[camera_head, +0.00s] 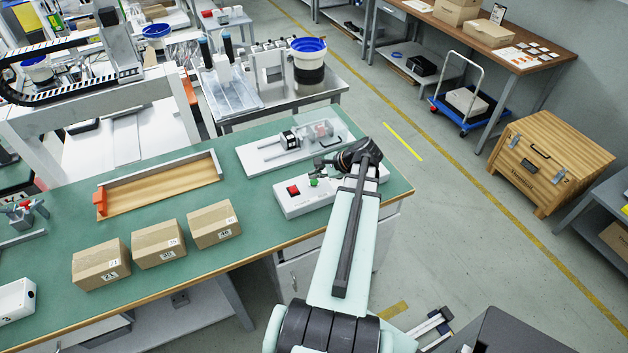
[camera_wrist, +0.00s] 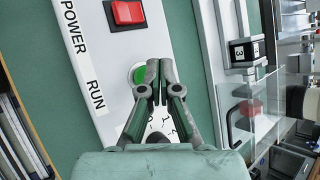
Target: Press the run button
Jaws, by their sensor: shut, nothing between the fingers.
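The white control box (camera_head: 297,205) sits on the green-topped workbench (camera_head: 232,187). It carries a red power switch (camera_head: 293,190) and a green run button (camera_head: 314,182). In the wrist view the red switch (camera_wrist: 128,12) is at the top and the green button (camera_wrist: 138,76) is beside the word RUN. My gripper (camera_wrist: 160,64) is shut and empty. Its fingertips overlap the right edge of the green button in the wrist view and cover part of it. I cannot tell whether they touch it. In the head view my gripper (camera_head: 321,165) is beside the button, above the box's back edge.
A white fixture plate (camera_head: 262,163) with a clear guard is just behind the control box. A wooden tray (camera_head: 160,192) and several cardboard boxes (camera_head: 160,246) are to the left on the bench. The bench's right edge (camera_head: 408,185) is close by.

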